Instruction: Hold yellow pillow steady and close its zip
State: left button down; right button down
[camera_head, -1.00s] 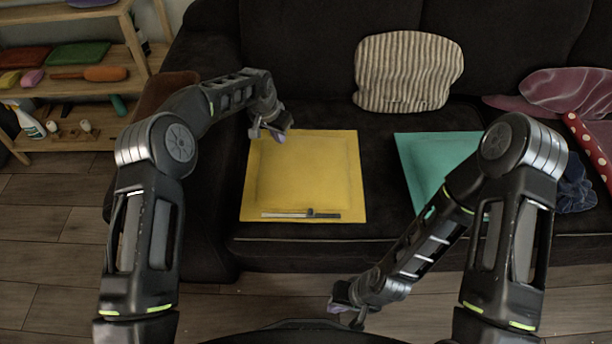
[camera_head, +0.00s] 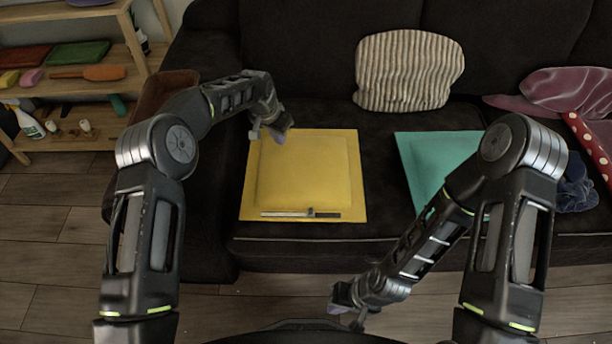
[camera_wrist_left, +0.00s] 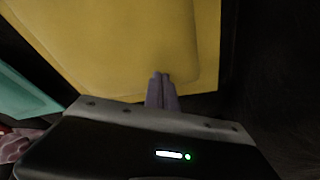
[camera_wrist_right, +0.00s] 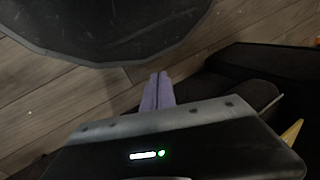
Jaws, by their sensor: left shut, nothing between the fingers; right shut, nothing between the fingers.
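The yellow pillow (camera_head: 304,170) lies flat on the dark sofa seat; it also fills much of the left wrist view (camera_wrist_left: 130,45). Its zip (camera_head: 288,214) runs along the front edge, with a dark slider (camera_head: 311,212) a little right of the strip's middle. My left gripper (camera_head: 278,137) is shut and empty at the pillow's back left corner; in the left wrist view its fingertips (camera_wrist_left: 161,76) overlap the pillow's edge. I cannot tell whether they touch it. My right gripper (camera_head: 341,308) is shut and empty, low in front of the sofa, away from the pillow.
A teal pillow (camera_head: 432,158) lies right of the yellow one, partly behind my right arm. A striped cushion (camera_head: 408,72) leans on the sofa back. A dotted red cushion (camera_head: 590,145) and pink cloth (camera_head: 570,90) lie at right. Wooden shelves (camera_head: 75,90) stand at left.

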jog(key=c, duration=2.2)
grip_release()
jog(key=c, duration=1.8)
grip_release()
jog(key=shift+w, duration=0.4)
jog(key=shift+c, duration=0.2)
jog(key=o, duration=0.4)
jog(key=shift+n+g+h, duration=0.3)
jog(key=shift+n, duration=0.2)
jog(key=w, duration=0.4)
jog(key=w+r, duration=0.1)
jog(key=w, duration=0.1)
jog(key=shift+w+a, duration=0.15)
jog(key=shift+a, duration=0.05)
jog(key=shift+o, duration=0.4)
jog(key=w+a+r+h, duration=0.1)
jog(key=w+r, duration=0.3)
jog(key=w, duration=0.3)
jog(key=shift+a+r+n, duration=0.2)
jog(key=shift+r+n, duration=0.1)
jog(key=shift+r, duration=0.05)
notch_tip(320, 180, up, 18)
jog(key=f+h, duration=0.1)
jog(key=h, duration=0.2)
send_over(311, 212)
jog(key=shift+w+r, duration=0.2)
jog(key=shift+w, duration=0.2)
notch_tip(311, 212, down, 12)
jog(key=shift+f, duration=0.1)
